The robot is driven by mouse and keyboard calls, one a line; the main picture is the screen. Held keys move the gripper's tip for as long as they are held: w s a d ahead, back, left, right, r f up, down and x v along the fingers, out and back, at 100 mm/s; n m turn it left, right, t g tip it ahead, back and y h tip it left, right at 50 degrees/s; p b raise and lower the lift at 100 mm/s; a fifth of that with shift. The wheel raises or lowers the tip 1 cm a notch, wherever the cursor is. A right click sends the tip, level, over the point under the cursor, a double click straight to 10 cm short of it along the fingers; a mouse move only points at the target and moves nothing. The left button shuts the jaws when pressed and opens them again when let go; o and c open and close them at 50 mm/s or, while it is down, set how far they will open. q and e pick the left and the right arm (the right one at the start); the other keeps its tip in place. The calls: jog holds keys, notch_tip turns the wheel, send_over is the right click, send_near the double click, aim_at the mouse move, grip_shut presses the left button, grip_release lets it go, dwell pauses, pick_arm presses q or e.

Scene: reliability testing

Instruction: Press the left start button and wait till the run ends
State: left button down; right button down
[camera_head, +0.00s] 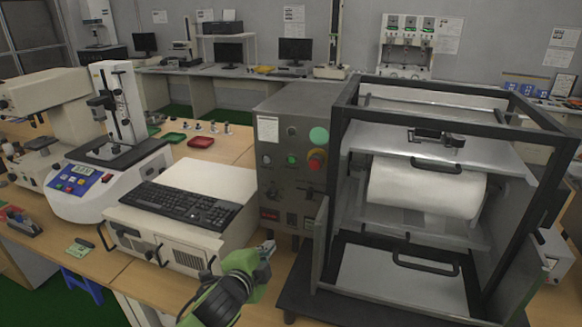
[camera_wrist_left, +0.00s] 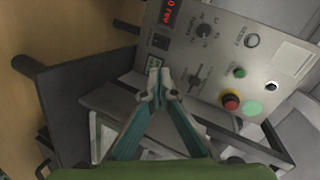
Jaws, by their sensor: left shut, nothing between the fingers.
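The grey control panel (camera_head: 285,175) stands at the middle, on the left side of the framed test machine. It bears a green button (camera_head: 292,159), a white button (camera_head: 266,160) and a red mushroom button (camera_head: 316,160) with a yellow ring. The green button also shows in the left wrist view (camera_wrist_left: 239,72), as does the red one (camera_wrist_left: 231,100). I cannot read which is the left start button. My left gripper (camera_head: 268,248) is shut and empty, below and in front of the panel, apart from the buttons. The right gripper is out of view.
A black-framed machine (camera_head: 345,150) with a white roll (camera_head: 425,188) inside stands to the right. A beige case with a black keyboard (camera_head: 180,204) lies left of my gripper. The panel also has knobs (camera_wrist_left: 204,31) and a red display (camera_wrist_left: 171,14).

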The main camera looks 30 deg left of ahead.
pick_arm(q)
jog(key=w+a+r+m+t, duration=0.1)
jog(key=r+m+t, duration=0.1)
jog(key=r, duration=0.5)
jog(key=w+r+m+t, duration=0.2)
jog(key=r, duration=0.5)
jog(key=shift+a+r, duration=0.25)
jog(key=shift+a, duration=0.1)
jog(key=shift+w, duration=0.1)
jog(key=p, duration=0.4)
send_near(291, 161)
jog(key=x, duration=0.5)
jog(key=shift+w+r, duration=0.1)
jog(key=shift+w, duration=0.05)
jog(key=shift+x, duration=0.85)
